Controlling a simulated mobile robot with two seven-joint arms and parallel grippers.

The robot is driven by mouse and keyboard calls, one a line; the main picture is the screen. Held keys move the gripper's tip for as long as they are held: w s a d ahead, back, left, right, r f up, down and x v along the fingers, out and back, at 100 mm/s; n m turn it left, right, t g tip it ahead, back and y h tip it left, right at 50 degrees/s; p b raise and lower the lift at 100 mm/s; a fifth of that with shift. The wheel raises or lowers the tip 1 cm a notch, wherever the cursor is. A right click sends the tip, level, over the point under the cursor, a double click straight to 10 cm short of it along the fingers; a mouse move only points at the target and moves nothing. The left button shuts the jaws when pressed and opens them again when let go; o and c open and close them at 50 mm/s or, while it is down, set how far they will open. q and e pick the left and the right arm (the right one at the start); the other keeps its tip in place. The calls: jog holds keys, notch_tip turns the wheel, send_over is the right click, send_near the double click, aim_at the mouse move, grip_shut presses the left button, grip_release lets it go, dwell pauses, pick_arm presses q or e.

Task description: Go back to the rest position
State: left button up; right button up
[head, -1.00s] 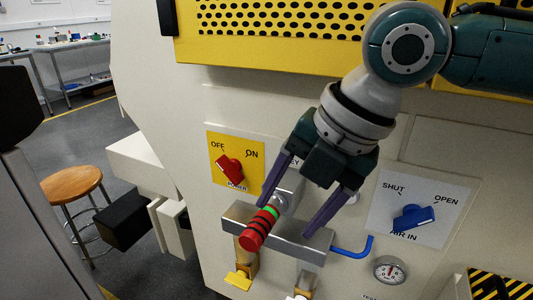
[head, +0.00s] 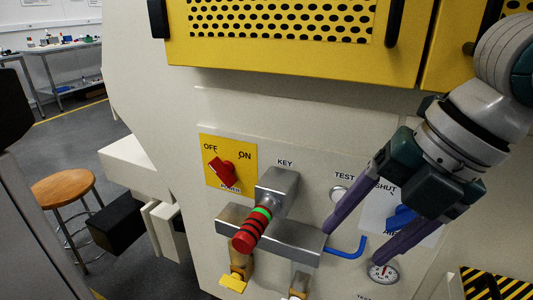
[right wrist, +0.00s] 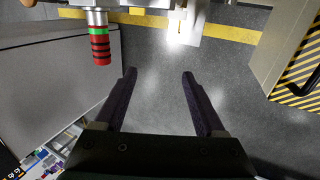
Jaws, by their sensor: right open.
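My right gripper (head: 352,244) is open and empty, in front of the panel at the lower right in the head view. Its purple fingers point down and left, overlapping the blue air switch (head: 401,217) in the picture. In the right wrist view the open fingers (right wrist: 158,75) have only floor between them. The red-and-black ribbed handle with a green band (head: 251,230) sticks out from the metal block under KEY (head: 277,187). It is left of the gripper and apart from it. The handle also shows at upper left in the right wrist view (right wrist: 100,46). My left gripper is not seen.
A red power switch (head: 222,171) sits on a yellow plate, its pointer toward OFF. A metal bar (head: 290,243), a blue bent lever (head: 349,249) and a gauge (head: 383,271) are near the gripper. A yellow perforated guard (head: 280,22) is above. A stool (head: 63,188) stands left.

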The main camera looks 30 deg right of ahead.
jog(key=s+a+r+m+t+y+p, duration=0.1)
jog(key=s+a+r+m+p, duration=0.3)
jog(key=a+r+m+p, duration=0.55)
jog(key=s+d+r+m+g+h+p, duration=0.15)
jog(key=s+d+m+h+p, duration=0.45)
jog(key=m, duration=0.9)
notch_tip(320, 180, up, 37)
jog(key=s+a+y+p, duration=0.1)
jog(key=y+p, duration=0.1)
jog(key=p, duration=3.5)
jog(key=shift+a+r+n, duration=0.15)
jog(key=shift+a+n, duration=0.05)
jog(key=shift+n, duration=0.25)
jog(key=shift+s+t, duration=0.1)
jog(key=shift+t, duration=0.15)
